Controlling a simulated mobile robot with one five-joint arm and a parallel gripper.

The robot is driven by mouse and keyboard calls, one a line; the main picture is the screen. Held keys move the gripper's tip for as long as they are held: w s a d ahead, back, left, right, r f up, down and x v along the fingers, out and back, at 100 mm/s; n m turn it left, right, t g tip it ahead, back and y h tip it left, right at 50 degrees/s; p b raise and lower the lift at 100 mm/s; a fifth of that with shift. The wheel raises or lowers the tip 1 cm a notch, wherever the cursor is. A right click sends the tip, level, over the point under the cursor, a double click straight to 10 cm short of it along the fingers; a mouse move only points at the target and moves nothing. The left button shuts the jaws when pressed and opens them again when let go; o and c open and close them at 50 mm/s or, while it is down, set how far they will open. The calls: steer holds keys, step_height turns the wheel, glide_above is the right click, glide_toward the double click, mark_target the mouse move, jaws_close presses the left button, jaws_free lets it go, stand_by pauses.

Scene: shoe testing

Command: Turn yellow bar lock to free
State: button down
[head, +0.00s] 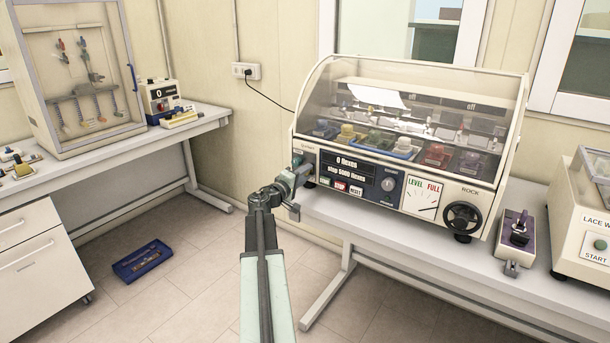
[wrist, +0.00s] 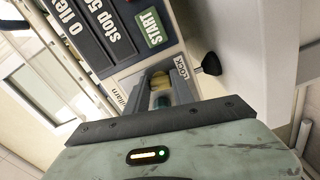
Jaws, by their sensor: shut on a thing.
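The flexing machine (head: 455,190) with a clear hood stands on the right bench. Its front reads "0 flexes, stop 5000 flexes". My gripper (head: 298,168) is at the left end of its front panel. In the wrist view my gripper (wrist: 161,86) is shut on a small yellow piece, the yellow bar lock (wrist: 160,82), beside the label LOCK (wrist: 182,67). Only a little of the yellow shows between the fingers, so which way the bar points cannot be told. The lock is hidden behind my gripper in the head view.
The green START button (wrist: 151,27) is close to my gripper. A black-rimmed handwheel (head: 463,217) is at the panel's right. A purple-topped device (head: 516,235) stands beside the machine. A blue tray (head: 142,260) lies on the floor. The floor between the benches is otherwise clear.

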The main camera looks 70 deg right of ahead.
steer(key=shift+n, duration=1.2)
steer(key=c, duration=1.4)
jaws_free()
steer(key=shift+o, duration=0.2)
steer(key=v, duration=0.8)
